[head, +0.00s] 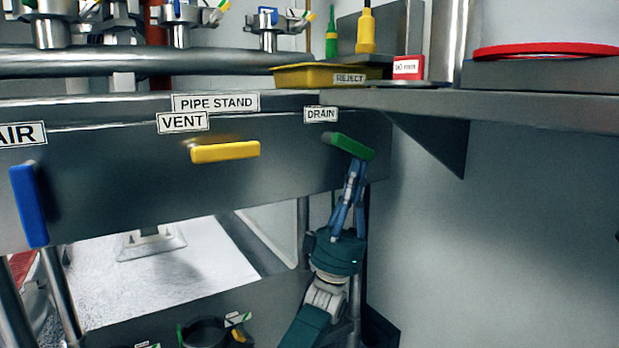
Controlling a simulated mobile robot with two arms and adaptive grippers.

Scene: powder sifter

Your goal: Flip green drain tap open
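The green drain tap (350,146) is on the grey metal panel under the DRAIN label (321,114). Its handle slopes down slightly to the right. My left gripper (354,168) comes up from below, with its blue fingers close together and looking shut. The fingertips are right under the right half of the green handle. I cannot tell whether they touch it, and no grip around it shows. My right gripper is not in view.
A yellow vent tap (226,152) lies nearly level left of the green one, and a blue tap (29,206) hangs upright at far left. A metal shelf (500,107) with a bracket (437,146) juts out at right, above the gripper. The lower right is clear wall.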

